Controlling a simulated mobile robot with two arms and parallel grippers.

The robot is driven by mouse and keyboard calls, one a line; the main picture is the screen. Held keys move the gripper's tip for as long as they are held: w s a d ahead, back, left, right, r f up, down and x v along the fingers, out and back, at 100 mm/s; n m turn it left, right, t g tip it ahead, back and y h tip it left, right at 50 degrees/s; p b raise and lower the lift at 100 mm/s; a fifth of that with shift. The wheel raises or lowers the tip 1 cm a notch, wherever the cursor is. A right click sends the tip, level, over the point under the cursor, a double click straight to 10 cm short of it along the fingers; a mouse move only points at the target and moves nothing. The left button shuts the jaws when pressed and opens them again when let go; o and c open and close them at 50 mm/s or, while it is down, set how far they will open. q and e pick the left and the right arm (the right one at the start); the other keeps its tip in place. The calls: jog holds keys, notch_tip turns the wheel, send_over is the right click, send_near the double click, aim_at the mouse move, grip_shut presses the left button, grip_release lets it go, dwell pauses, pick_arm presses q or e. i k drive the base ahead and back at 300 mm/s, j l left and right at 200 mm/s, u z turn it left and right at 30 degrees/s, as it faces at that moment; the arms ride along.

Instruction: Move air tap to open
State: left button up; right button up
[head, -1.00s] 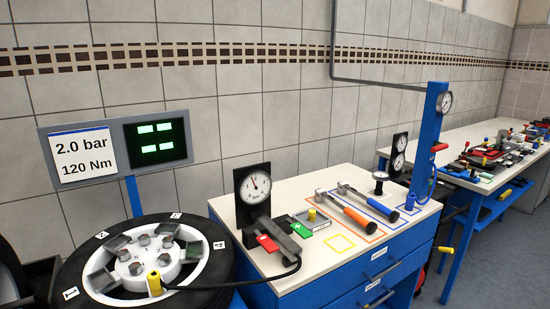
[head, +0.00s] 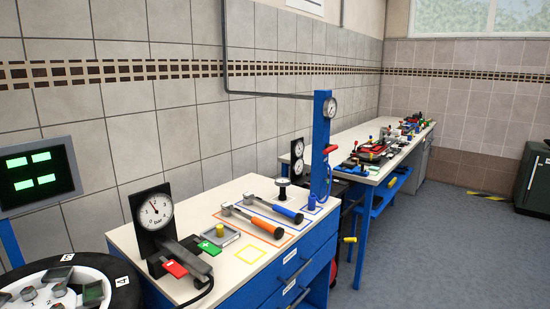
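A blue column (head: 322,135) stands at the far right end of the blue workbench, with a round gauge (head: 331,107) at its top. A red lever-like handle (head: 331,149) sticks out from the column's right side at mid height. A small yellow handle (head: 350,240) shows lower down, just right of the bench. The air tap is not labelled, and I cannot tell for certain which handle is its lever or how it is set. Neither of my grippers is in view.
The workbench (head: 262,256) carries a pressure gauge (head: 153,209), red and green buttons and two hammer-like tools. A wheel (head: 110,278) lies at the lower left. A second bench (head: 372,180) with many parts stands behind. The floor (head: 430,240) at right is clear.

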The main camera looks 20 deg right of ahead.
aim_at(330, 148)
jog(key=i+l+z, duration=0.5)
jog(key=i, duration=0.3)
jog(key=i+l+z, duration=0.25)
jog(key=i, duration=0.2)
